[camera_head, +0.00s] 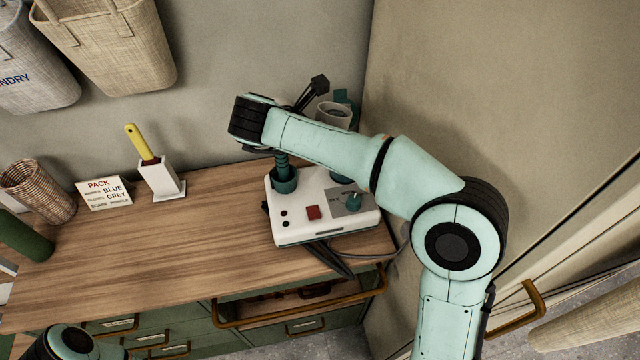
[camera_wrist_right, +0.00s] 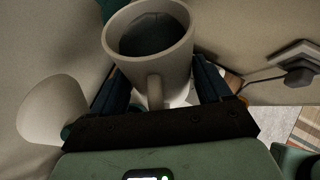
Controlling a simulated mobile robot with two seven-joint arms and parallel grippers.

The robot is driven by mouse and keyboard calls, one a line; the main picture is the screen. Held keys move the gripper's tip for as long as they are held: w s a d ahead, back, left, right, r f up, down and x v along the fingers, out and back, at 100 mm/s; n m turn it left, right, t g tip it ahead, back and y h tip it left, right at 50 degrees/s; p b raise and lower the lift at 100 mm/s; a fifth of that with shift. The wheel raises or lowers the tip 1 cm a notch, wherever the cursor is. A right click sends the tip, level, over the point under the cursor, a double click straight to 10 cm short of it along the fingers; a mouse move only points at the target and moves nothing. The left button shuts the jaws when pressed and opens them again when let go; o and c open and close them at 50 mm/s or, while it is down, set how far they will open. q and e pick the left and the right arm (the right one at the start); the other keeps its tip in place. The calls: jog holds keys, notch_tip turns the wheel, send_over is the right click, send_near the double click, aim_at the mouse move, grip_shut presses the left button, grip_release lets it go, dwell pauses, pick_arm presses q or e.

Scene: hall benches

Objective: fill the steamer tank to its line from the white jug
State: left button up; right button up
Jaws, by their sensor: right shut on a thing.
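The steamer (camera_head: 309,221) is a white box with a red switch and a teal knob, standing on the wooden bench. A teal socket (camera_head: 284,184) with a ribbed hose rises from its left side. The white jug (camera_head: 333,114) is above and behind it, partly hidden by my right arm. In the right wrist view the jug (camera_wrist_right: 150,64) is close up, with dark liquid inside and its handle toward me. My right gripper (camera_wrist_right: 155,92) is shut on the handle. A teal part (camera_head: 344,97) shows behind the jug. The tank's line and water level cannot be seen. My left gripper is out of view.
A white holder with a yellow-handled brush (camera_head: 158,178), a sign card (camera_head: 104,192) and a wicker basket (camera_head: 40,190) stand on the bench (camera_head: 150,245). Its middle is clear. A drawer (camera_head: 300,310) is open below the steamer. A cable hangs over the edge.

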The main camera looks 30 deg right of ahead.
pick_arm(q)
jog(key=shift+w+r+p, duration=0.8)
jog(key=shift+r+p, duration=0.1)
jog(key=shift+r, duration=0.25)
pick_arm(e)
jog(key=shift+a+r+g+y, duration=0.15)
jog(key=shift+r+g+y, duration=0.15)
jog(key=shift+r+y, duration=0.5)
dwell(1.6)
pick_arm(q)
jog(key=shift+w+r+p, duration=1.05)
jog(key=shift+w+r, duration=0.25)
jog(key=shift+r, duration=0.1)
pick_arm(e)
jog(key=shift+r+g+y, duration=0.3)
jog(key=shift+r+y, duration=0.25)
jog(key=shift+y, duration=0.15)
dwell(2.4)
